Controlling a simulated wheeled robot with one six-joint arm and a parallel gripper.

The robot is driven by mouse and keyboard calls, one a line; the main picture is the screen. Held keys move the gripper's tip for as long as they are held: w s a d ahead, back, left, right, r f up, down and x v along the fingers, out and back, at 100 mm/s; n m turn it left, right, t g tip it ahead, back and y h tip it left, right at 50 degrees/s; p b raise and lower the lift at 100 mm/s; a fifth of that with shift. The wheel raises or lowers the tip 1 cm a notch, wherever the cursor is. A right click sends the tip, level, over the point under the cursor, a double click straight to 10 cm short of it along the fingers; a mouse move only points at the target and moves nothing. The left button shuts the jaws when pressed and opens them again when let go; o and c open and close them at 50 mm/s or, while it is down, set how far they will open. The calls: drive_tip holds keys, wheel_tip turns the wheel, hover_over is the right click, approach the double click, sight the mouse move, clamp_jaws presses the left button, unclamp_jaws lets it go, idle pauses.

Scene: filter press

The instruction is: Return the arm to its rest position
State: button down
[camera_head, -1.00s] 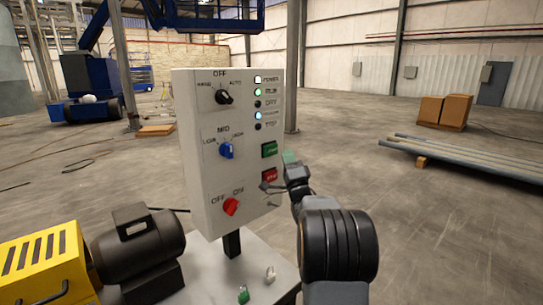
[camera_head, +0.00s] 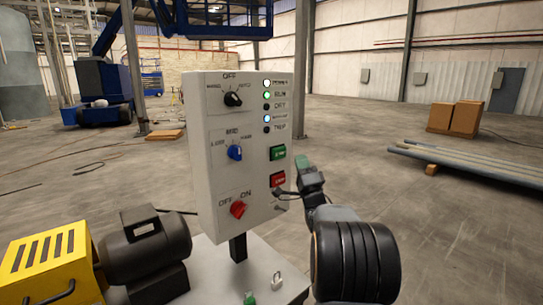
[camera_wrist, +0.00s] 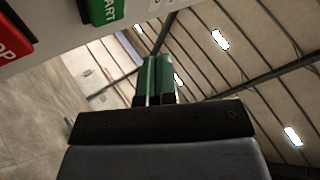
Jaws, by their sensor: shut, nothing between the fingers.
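My gripper (camera_head: 301,163) is at the right edge of the white control panel, beside the green start button (camera_head: 277,153) and the red stop button (camera_head: 277,180). In the wrist view, its green-tipped fingers (camera_wrist: 155,80) are together with nothing between them. The start button (camera_wrist: 103,10) and part of the stop button (camera_wrist: 12,38) show at the upper left there, apart from the fingers. My black arm joint (camera_head: 355,260) fills the lower right of the head view.
The control panel (camera_head: 213,180) carries a black knob (camera_head: 233,99), a blue knob (camera_head: 235,152) and a red knob (camera_head: 238,209). A black motor (camera_head: 150,250) and a yellow housing (camera_head: 45,265) stand at lower left. Pipes (camera_head: 470,160) and boxes (camera_head: 453,114) lie farther right on open floor.

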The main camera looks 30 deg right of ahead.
drive_tip(key=w+d+f+n+g+h, duration=0.2)
drive_tip(key=d+f+g+h, duration=0.15)
drive_tip(key=f+g, duration=0.6)
drive_tip(key=s+a+f+n+g+y+p, duration=0.35)
drive_tip(key=s+a+f+n+g, duration=0.2)
drive_tip(key=a+f, duration=0.2)
drive_tip(key=s+a+n+g+y+p, duration=0.5)
drive_tip(key=s+a+n+g, duration=0.25)
drive_tip(key=s+a, duration=0.8)
drive_tip(key=s+a+r+n+y+p, duration=0.1)
drive_tip(key=s+a+r+n+p, duration=0.2)
drive_tip(key=a+r, duration=0.3)
drive_tip(key=s+a, duration=0.1)
drive_tip(key=a, duration=0.1)
drive_tip(key=shift+a+r, duration=0.25)
drive_tip(key=shift+a, duration=0.15)
